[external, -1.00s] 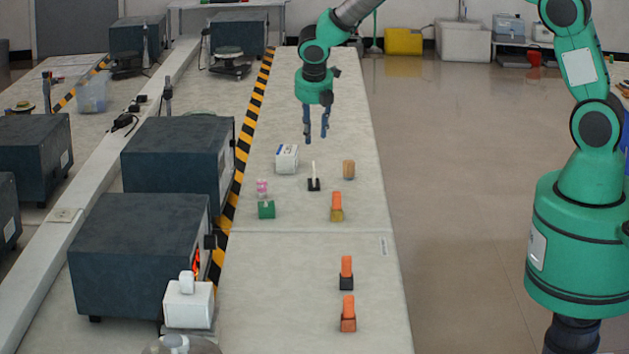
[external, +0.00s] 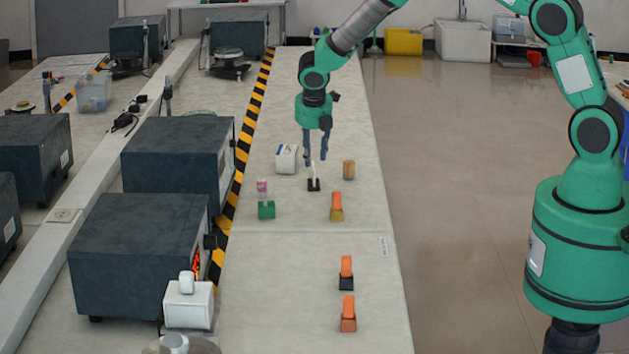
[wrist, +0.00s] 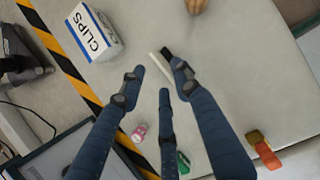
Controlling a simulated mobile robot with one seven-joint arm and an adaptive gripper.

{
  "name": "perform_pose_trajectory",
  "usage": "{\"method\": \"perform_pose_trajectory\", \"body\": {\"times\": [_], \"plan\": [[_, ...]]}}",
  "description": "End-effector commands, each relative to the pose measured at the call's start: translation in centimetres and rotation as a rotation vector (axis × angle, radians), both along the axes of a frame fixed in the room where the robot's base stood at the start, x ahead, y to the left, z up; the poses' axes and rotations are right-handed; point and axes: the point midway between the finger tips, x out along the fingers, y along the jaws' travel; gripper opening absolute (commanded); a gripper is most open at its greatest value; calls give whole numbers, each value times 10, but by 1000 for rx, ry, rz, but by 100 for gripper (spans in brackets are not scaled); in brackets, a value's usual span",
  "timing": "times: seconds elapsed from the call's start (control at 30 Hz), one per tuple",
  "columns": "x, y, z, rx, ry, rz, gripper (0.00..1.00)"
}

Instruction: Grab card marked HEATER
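A thin white card (external: 313,170) stands upright in a small black holder (external: 313,185) on the pale bench. It is seen nearly edge-on, so no HEATER marking can be read. My gripper (external: 315,156) is open above it, with the fingers pointing down around the card's top. In the wrist view the card (wrist: 160,66) and its black holder (wrist: 165,50) lie between the spread fingertips of the empty gripper (wrist: 156,82). I cannot tell whether any finger touches the card.
A white box marked CLIPS (wrist: 95,32) stands left of the card, and a wooden block (external: 348,169) to its right. Dark equipment boxes (external: 178,165) line the left.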

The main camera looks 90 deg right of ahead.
Motion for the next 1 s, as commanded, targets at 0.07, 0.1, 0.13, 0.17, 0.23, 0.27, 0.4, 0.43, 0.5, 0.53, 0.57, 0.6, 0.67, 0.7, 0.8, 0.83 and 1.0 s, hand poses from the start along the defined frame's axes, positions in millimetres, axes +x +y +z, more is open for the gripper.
{"method": "perform_pose_trajectory", "body": {"times": [0.07,0.1,0.13,0.17,0.23,0.27,0.4,0.43,0.5,0.53,0.57,0.6,0.67,0.7,0.8,0.83,1.0], "plan": [[0,-1,-3,0,0,-1,32],[0,-2,-3,0,0,-1,32],[0,-2,-3,0,0,-1,32],[0,-2,-3,0,0,-1,32],[0,-2,-3,0,0,-1,32],[0,-2,-3,0,0,-1,32],[0,-2,-4,0,0,-1,32],[0,-2,-4,0,0,-1,32],[0,-3,-7,0,1,-1,32],[0,-3,-10,1,1,-1,32],[0,-4,-12,1,1,-1,32],[0,-5,-16,1,2,-2,32],[0,-7,-23,1,2,-2,32],[0,-8,-28,1,1,-3,32],[0,-12,-39,1,1,-3,32],[0,-13,-42,1,1,-3,32],[1,-18,-52,0,0,-1,32]]}}
